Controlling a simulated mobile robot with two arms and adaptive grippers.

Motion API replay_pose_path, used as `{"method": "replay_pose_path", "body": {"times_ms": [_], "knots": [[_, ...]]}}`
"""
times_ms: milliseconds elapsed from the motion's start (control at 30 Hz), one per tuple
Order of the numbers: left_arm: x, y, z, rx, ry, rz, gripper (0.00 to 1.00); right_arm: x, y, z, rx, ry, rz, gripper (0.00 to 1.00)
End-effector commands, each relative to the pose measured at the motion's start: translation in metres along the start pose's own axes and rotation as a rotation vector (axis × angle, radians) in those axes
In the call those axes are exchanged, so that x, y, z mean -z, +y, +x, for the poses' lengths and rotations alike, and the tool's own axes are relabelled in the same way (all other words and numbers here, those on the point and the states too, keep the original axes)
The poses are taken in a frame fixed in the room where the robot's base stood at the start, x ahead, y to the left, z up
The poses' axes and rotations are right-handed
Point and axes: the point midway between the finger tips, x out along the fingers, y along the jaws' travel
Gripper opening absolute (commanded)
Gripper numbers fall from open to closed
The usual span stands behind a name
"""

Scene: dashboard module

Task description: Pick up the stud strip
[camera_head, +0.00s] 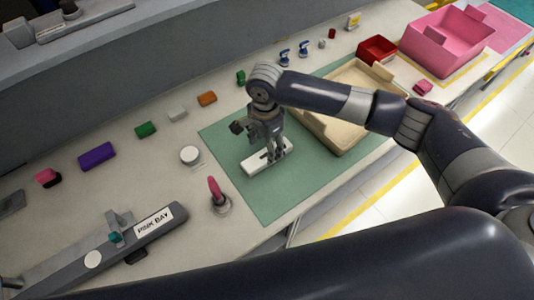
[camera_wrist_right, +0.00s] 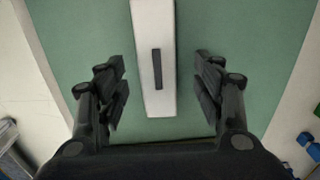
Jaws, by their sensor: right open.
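A white bar with a dark slot along its top, which looks like the stud strip (camera_head: 284,149), lies flat on the green mat (camera_head: 222,135). In the right wrist view the strip (camera_wrist_right: 153,20) runs from the top edge down between the fingers. My right gripper (camera_head: 270,153) points down over the strip and partly hides it. In the right wrist view the gripper (camera_wrist_right: 161,88) is open, one finger on each side of the strip, with green showing in both gaps. My left gripper is not in view.
A beige tray (camera_head: 348,138) stands just right of the strip. A pink bin (camera_head: 445,42) and red box (camera_head: 376,50) are farther right. A white round piece (camera_head: 190,154) and pink-topped peg (camera_head: 216,190) stand left of the mat. The PINK BAY fixture (camera_head: 130,240) is front left.

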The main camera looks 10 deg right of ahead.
Motion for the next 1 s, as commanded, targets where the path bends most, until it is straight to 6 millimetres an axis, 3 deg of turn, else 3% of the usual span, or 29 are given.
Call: {"method": "replay_pose_path", "body": {"times_ms": [100, 233, 367, 533, 767, 1000], "knots": [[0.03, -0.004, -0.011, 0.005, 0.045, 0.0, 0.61, -0.004, 0.003, 0.015, -0.004, 0.001, -0.001, 0.62], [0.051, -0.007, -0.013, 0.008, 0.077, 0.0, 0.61, -0.004, 0.002, 0.033, -0.002, 0.0, 0.001, 0.62], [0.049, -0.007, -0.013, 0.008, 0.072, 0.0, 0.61, -0.004, 0.002, 0.04, 0.0, 0.0, -0.001, 0.62], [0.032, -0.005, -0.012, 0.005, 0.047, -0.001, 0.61, -0.004, 0.002, 0.04, 0.0, 0.0, -0.002, 0.62], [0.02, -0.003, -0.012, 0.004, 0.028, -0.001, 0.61, -0.004, 0.002, 0.04, 0.0, 0.0, -0.002, 0.12], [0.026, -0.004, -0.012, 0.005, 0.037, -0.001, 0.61, -0.004, 0.002, 0.04, 0.0, 0.0, -0.001, 0.12]]}}
